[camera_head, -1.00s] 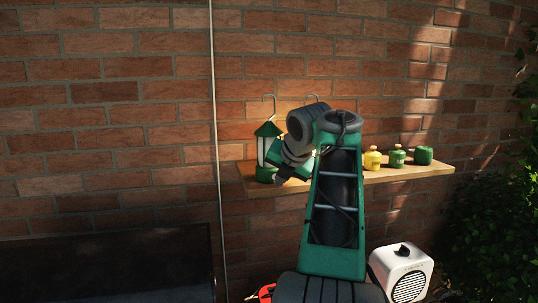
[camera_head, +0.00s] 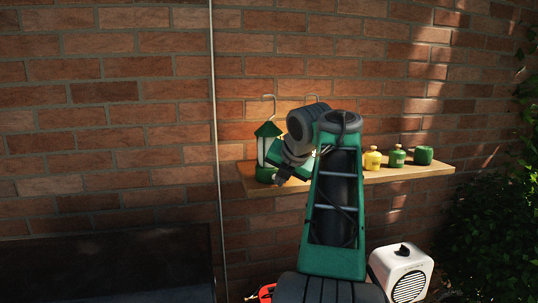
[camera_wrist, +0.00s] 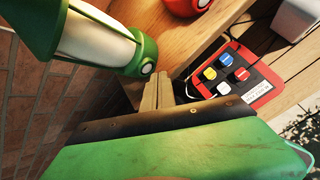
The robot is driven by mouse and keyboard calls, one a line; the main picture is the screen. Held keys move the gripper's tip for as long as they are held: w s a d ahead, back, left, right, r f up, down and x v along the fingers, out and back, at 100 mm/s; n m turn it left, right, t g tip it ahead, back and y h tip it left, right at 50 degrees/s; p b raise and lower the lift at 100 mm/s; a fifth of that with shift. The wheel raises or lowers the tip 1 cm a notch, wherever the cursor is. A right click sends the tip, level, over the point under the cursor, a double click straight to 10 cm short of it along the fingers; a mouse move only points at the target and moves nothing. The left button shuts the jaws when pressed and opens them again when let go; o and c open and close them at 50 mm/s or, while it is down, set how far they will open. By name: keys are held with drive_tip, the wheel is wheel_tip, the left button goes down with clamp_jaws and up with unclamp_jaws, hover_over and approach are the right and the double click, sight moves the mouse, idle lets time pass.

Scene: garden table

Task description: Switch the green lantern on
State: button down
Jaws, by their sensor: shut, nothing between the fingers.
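The green lantern (camera_head: 268,130) stands at the left end of the wooden shelf, partly hidden behind my arm. In the wrist view the green lantern (camera_wrist: 95,42) is at the upper left, with a pale panel and a green base. In the head view my gripper (camera_head: 280,179) is close in front of the lantern's base.
A red rounded object (camera_wrist: 185,6) stands on the shelf (camera_head: 400,174). A red box with coloured buttons (camera_wrist: 238,78) lies below. A yellow pot (camera_head: 373,160) and two green pots (camera_head: 396,158) stand farther right. A white speaker-like box (camera_head: 402,274) is lower right. The brick wall is close behind.

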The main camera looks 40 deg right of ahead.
drive_tip(key=shift+w, duration=0.1)
idle(0.3)
drive_tip(key=shift+w+d, duration=0.15)
drive_tip(key=shift+w, duration=0.15)
drive_tip(key=shift+w, duration=0.1)
idle(0.4)
drive_tip(key=shift+s, duration=0.5)
drive_tip(key=shift+s, duration=0.1)
drive_tip(key=s+a+b, duration=0.1)
drive_tip(key=s+a, duration=0.1)
drive_tip(key=s, duration=0.3)
drive_tip(key=shift+s+a, duration=0.2)
drive_tip(key=shift+s, duration=0.05)
